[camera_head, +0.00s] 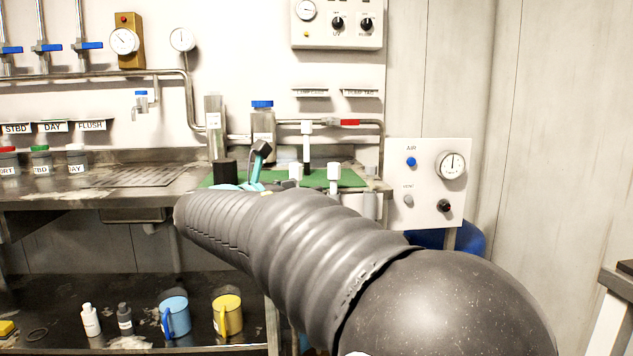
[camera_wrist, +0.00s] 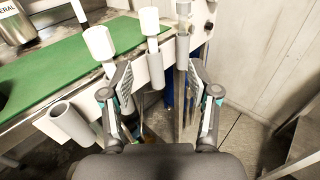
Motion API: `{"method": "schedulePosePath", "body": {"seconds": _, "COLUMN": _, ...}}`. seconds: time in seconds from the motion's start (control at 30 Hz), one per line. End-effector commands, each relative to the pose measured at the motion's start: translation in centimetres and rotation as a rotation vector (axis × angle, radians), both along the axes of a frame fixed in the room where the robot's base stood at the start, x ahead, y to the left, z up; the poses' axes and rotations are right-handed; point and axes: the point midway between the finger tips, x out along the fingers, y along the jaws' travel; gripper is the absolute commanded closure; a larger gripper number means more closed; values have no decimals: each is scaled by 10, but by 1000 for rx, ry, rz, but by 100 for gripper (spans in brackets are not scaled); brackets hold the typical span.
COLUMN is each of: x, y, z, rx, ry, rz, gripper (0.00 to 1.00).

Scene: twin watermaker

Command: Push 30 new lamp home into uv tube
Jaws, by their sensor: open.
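My gripper (camera_wrist: 160,72) is open and empty in the wrist view, its two fingers spread over the bench's front edge. Between and beyond the fingers a white-capped rod (camera_wrist: 149,20) stands upright in a grey sleeve (camera_wrist: 155,72). A second white-capped rod (camera_wrist: 99,42) stands left of the left finger. A grey tube (camera_wrist: 183,48) rises just behind the right finger. No label tells which rod is the new lamp or which tube is the uv tube. In the head view white caps (camera_head: 333,170) show beyond my arm, which hides most of my gripper.
A green mat (camera_wrist: 65,62) covers the bench top. An empty-looking grey holder (camera_wrist: 68,120) hangs at its front edge. A panel with a gauge (camera_head: 430,185) and a blue barrel (camera_head: 470,240) stand right of the bench. Mugs (camera_head: 227,315) sit on the lower shelf.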

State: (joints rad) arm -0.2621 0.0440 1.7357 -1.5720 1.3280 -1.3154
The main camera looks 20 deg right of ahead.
Motion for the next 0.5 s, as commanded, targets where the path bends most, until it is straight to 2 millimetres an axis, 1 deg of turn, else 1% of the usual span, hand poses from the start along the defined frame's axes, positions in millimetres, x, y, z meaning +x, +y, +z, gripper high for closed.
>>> {"method": "schedulePosePath", "body": {"seconds": 0.03, "x": 6, "y": 3, "z": 6, "rx": -34, "ry": 11, "rz": 4, "gripper": 40}}
{"method": "schedulePosePath", "body": {"seconds": 0.07, "x": 8, "y": 4, "z": 8, "rx": -49, "ry": 16, "rz": 5, "gripper": 40}}
{"method": "schedulePosePath", "body": {"seconds": 0.17, "x": 14, "y": -2, "z": 12, "rx": -71, "ry": 24, "rz": 4, "gripper": 40}}
{"method": "schedulePosePath", "body": {"seconds": 0.5, "x": 42, "y": -54, "z": 11, "rx": -69, "ry": 24, "rz": 3, "gripper": 40}}
